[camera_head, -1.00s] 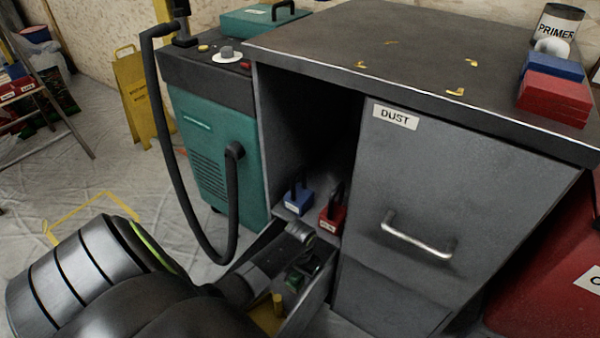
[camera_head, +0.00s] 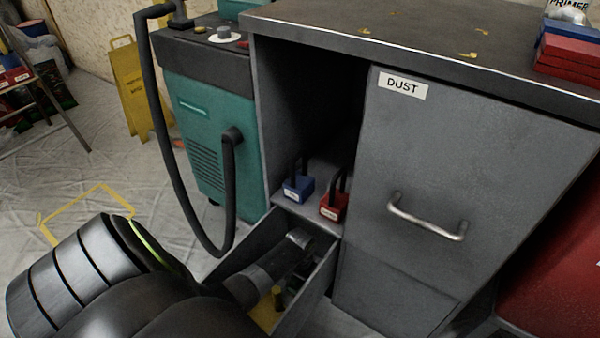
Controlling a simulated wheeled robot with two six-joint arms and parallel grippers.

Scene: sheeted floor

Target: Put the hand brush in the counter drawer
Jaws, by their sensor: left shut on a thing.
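The open counter drawer (camera_head: 313,294) is pulled out low beneath the open bay of the grey counter. My left arm comes in from the lower left and reaches over the drawer's front, which it hides. My left gripper (camera_head: 298,272) is down inside the drawer, dark and partly hidden by my wrist. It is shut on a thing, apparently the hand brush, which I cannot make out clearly. A yellow piece (camera_head: 277,298) shows in the drawer close to the gripper. My right gripper is not in view.
A blue padlock (camera_head: 298,188) and a red padlock (camera_head: 333,206) stand on the shelf behind the drawer. A door labelled DUST (camera_head: 420,170) is shut on the right. A teal machine (camera_head: 205,130) with a black hose stands left of the counter.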

